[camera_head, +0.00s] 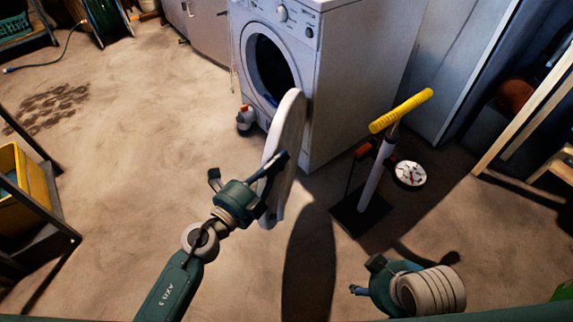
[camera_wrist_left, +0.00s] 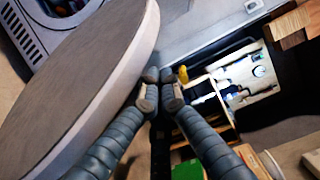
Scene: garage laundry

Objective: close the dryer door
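The white dryer (camera_head: 350,85) stands at the top middle of the head view, its round dark opening uncovered. Its round door (camera_head: 288,130) is swung wide open toward me, seen nearly edge-on. My left gripper (camera_head: 281,160) is at the door's face, overlapping it in the head view. In the left wrist view the fingers (camera_wrist_left: 161,78) are together and empty, with the door (camera_wrist_left: 95,75) just left of the tips; I cannot tell whether they touch. My right gripper (camera_head: 358,290) is low on the right, away from the door; its fingers are mostly hidden.
A yellow-handled floor pump (camera_head: 400,110) with a round gauge (camera_head: 409,174) stands right of the dryer. A yellow bin (camera_head: 20,190) is at the left. The floor left of the door is clear.

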